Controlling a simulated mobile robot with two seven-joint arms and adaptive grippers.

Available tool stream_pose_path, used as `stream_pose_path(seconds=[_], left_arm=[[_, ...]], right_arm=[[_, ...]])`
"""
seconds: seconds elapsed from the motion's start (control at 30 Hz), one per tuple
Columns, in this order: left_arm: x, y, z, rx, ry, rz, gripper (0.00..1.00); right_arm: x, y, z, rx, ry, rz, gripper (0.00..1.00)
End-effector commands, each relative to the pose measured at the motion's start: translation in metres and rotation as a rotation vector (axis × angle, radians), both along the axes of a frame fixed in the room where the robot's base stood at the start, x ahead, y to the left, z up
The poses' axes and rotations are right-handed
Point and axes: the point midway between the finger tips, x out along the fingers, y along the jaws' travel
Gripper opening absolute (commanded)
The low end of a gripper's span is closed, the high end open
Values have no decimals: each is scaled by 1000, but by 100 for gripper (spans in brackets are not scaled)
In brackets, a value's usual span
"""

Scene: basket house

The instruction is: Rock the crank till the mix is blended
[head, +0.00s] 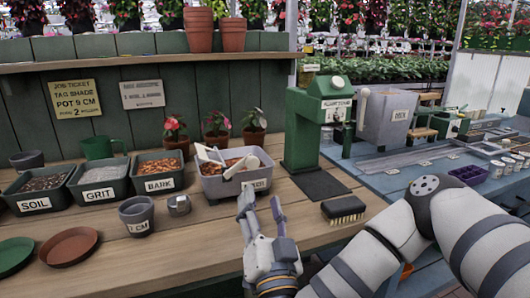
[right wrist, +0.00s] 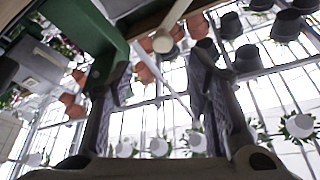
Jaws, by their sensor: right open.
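A grey tub (head: 225,187) of brown mix stands on the wooden bench, its front label too small to read surely. A pale crank with rod-like arms and a rounded end (head: 232,170) lies across its top. My right gripper (head: 262,206) is open and empty, just in front of the tub's right corner, apart from the crank as far as I can tell. In the right wrist view a pale rod and a round tan knob (right wrist: 163,42) show between and beyond the two spread fingers (right wrist: 168,90). My left gripper is not in view.
A green press (head: 307,130) stands right of the tub, with a dark pad before it. A brush (head: 343,209) lies right of my gripper. Bins of soil, grit and bark (head: 158,176) stand left; a small grey pot (head: 137,215) and metal cup (head: 179,205) are in front.

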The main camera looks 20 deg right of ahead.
Motion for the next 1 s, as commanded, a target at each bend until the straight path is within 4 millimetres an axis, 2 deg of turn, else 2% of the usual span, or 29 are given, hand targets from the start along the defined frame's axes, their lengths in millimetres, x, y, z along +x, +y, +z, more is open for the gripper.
stream_pose_path(seconds=[0.13, 0.27, 0.4, 0.6, 0.77, 1.0], left_arm=[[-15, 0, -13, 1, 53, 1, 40], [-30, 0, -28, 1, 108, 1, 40], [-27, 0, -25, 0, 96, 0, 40], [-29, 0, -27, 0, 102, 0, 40], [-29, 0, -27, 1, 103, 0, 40], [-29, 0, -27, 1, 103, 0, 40]], right_arm=[[9, 2, -8, -5, 14, 8, 46], [23, -2, -5, -7, 14, 3, 46], [59, -10, 16, -3, 3, -6, 46], [98, -16, 32, -2, 1, -4, 46], [111, -17, 37, -1, 4, -1, 46], [112, -17, 38, -1, 4, -1, 46]])
